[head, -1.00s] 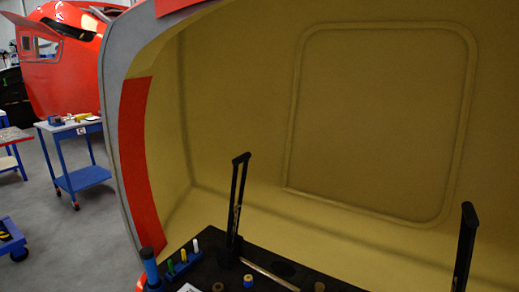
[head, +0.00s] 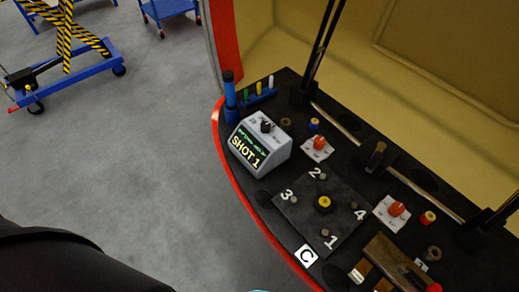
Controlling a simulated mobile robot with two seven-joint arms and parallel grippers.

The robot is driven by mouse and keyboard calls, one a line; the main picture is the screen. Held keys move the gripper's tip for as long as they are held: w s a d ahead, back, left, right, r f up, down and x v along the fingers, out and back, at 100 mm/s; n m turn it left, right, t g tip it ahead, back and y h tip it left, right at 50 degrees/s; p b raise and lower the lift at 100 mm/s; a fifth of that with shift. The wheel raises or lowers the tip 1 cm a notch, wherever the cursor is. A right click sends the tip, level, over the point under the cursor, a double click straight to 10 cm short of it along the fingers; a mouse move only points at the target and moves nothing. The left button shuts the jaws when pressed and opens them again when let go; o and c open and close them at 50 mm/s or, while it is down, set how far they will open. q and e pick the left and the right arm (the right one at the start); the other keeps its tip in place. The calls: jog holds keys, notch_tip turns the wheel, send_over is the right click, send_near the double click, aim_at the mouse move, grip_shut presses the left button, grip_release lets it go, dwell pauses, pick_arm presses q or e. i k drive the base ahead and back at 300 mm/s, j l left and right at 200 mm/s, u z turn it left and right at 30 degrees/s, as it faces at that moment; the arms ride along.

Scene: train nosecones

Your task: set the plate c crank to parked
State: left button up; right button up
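A dark square plate (head: 293,212) lies on the black console, with the white numbers 1, 2, 3 and 4 around a yellow-centred round hub (head: 323,204). A small grey knob or bolt head sits near each number. Neither gripper shows in the head view.
A grey box reading SHOT 1 (head: 258,147) stands left of the plate. Red knobs on white bases (head: 319,143) (head: 396,208) stand behind and right. A blue cylinder and pen rack (head: 257,98) are at the console's far left. A brown block (head: 389,257) is right. Open grey floor lies left.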

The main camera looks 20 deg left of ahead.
aim_at(381, 147)
jog(key=j+z, duration=0.35)
jog(key=i+j+z, duration=0.1)
jog(key=j+z, duration=0.45)
jog(key=z, duration=0.15)
